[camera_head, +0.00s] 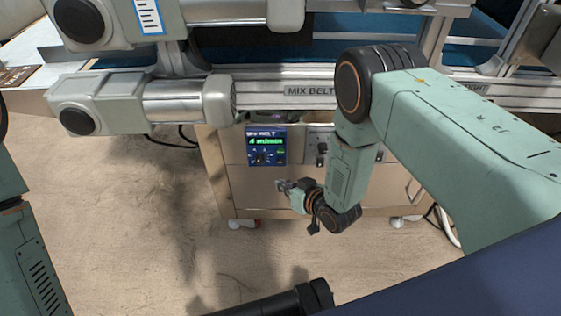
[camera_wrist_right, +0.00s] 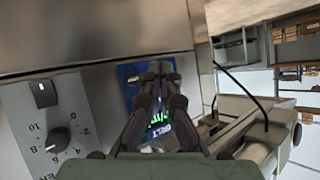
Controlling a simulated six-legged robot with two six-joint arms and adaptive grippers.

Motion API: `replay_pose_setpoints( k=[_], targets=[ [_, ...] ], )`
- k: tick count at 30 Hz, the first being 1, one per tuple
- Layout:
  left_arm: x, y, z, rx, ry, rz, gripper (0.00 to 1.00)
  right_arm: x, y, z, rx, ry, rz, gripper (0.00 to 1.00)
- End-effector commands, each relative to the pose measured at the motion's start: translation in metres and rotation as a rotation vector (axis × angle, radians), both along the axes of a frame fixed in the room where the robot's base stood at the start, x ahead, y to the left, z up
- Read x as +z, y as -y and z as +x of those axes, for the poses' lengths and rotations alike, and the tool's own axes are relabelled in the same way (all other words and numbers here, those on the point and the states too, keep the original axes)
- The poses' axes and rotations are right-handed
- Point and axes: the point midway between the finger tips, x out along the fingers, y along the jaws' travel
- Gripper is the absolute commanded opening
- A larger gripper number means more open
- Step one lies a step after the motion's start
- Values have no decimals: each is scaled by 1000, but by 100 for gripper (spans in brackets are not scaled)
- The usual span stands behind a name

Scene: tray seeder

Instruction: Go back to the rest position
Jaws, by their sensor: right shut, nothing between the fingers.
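My right gripper (camera_head: 284,186) is in front of the cabinet under the belt, just below a blue control panel (camera_head: 265,146) with a green lit display. In the right wrist view the fingers of my right gripper (camera_wrist_right: 155,72) are together and empty. They overlap the blue panel (camera_wrist_right: 132,74), and part of its green display shows between them. I cannot tell from these views whether the fingers touch the panel. My left gripper is out of view; only part of my left arm shows at the left edge of the head view.
The wooden cabinet (camera_head: 240,190) stands on casters below the metal rail marked MIX BELT (camera_head: 310,91). A grey knob panel (camera_wrist_right: 62,125) is beside the blue panel. Motor housings (camera_head: 140,107) jut out at the upper left. Bare floor (camera_head: 130,210) is open at the front left.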

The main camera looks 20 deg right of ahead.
Motion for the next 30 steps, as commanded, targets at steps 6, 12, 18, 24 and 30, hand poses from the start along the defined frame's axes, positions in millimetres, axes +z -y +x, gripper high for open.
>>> replay_pose_setpoints(
  k=[6,12,18,24,30],
  targets=[
    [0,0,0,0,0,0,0,0,0,0,0,0,0,0],
    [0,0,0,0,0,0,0,0,0,0,0,0,0,0],
    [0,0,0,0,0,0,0,-2,1,-1,5,-6,-14,0],
    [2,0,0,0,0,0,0,-42,19,-73,-37,-251,-112,0],
    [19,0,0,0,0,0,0,-40,43,-201,-91,-616,-214,0]
  ],
)
